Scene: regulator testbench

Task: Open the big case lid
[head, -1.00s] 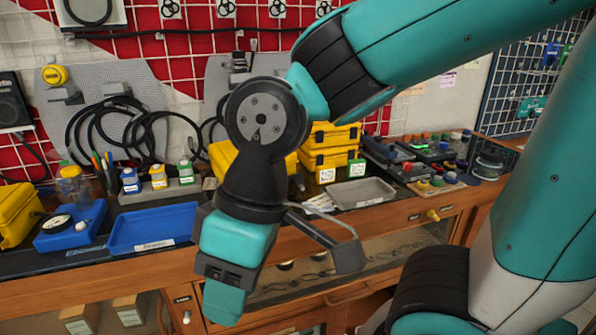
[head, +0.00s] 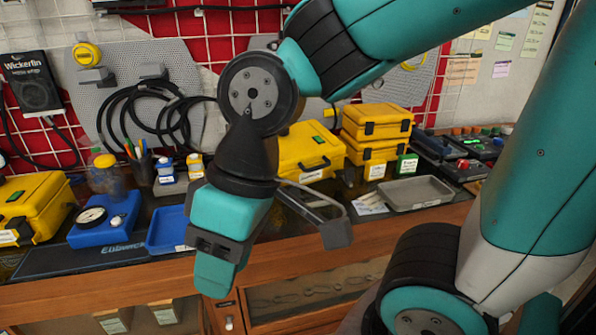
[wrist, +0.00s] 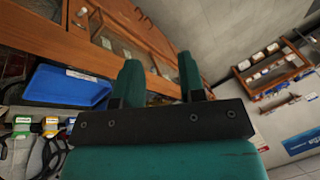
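A large yellow case (head: 308,152) with a dark handle and a green label lies closed on the bench in the head view, behind my wrist, which hides part of its left side. Another yellow case (head: 32,208) stands at the far left, cut by the picture edge. Two smaller yellow cases (head: 376,122) are stacked to the right of the middle one. I cannot tell for sure which is the big case. My gripper (head: 215,278) points down in front of the bench, away from all cases. In the wrist view its two fingers (wrist: 159,75) are apart with nothing between them.
A blue tray (head: 166,238), a blue gauge box (head: 103,220) and small bottles stand left of my gripper on the bench. A grey tray (head: 415,192) lies at the right. Black cables (head: 150,115) hang behind. The wooden bench front (head: 340,255) lies close behind my gripper.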

